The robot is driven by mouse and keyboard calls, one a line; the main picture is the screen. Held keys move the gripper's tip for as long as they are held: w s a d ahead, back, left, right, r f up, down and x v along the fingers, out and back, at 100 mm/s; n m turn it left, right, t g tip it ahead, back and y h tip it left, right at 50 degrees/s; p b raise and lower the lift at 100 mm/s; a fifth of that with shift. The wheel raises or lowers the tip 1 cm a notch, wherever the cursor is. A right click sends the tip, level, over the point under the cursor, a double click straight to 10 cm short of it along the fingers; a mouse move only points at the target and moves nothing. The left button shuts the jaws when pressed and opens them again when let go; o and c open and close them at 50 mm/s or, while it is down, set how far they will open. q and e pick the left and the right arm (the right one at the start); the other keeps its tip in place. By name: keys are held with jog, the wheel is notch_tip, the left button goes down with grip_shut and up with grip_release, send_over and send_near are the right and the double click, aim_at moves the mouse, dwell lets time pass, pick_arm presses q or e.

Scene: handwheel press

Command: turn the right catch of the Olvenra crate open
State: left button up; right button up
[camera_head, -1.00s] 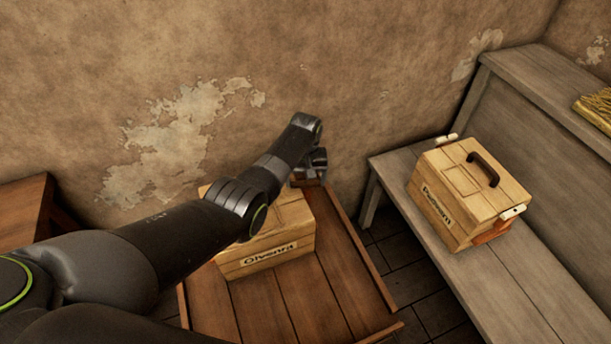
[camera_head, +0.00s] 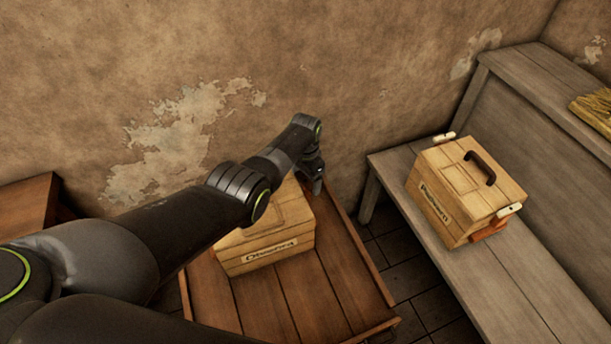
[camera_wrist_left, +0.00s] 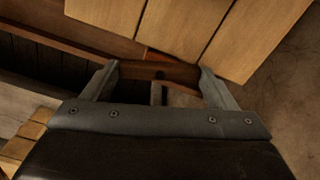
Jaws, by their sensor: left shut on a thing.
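The Olvenra crate (camera_head: 266,250), a light wooden box with a name label on its front, sits partly behind my left arm. My left gripper (camera_head: 317,186) is at its right side. In the left wrist view, the gripper (camera_wrist_left: 159,75) has its fingers wide apart, shut on the ends of a short dark brown bar with a dark spot in its middle, which I take as the right catch (camera_wrist_left: 180,74). The crate's planks (camera_wrist_left: 180,25) show just beyond it. In the head view the catch is hidden by the gripper. My right gripper is not in view.
The Olvenra crate stands on a low brown wooden platform (camera_head: 310,308) with raised edges. A second wooden crate (camera_head: 455,185) with a dark handle and pale-ended catches stands on a grey bench (camera_head: 500,285) at right. A peeling wall (camera_head: 190,130) is close behind.

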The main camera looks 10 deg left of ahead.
pick_arm(q)
jog(key=shift+m, duration=1.7)
jog(key=o, duration=0.9)
jog(key=shift+o, duration=0.2)
jog(key=shift+r+p, duration=0.55)
jog(key=shift+r, duration=0.05)
notch_tip(320, 180, up, 7)
jog(key=p, duration=0.3)
notch_tip(320, 180, up, 9)
send_over(306, 180)
jog(key=shift+r, duration=0.1)
jog(key=shift+s, duration=0.15)
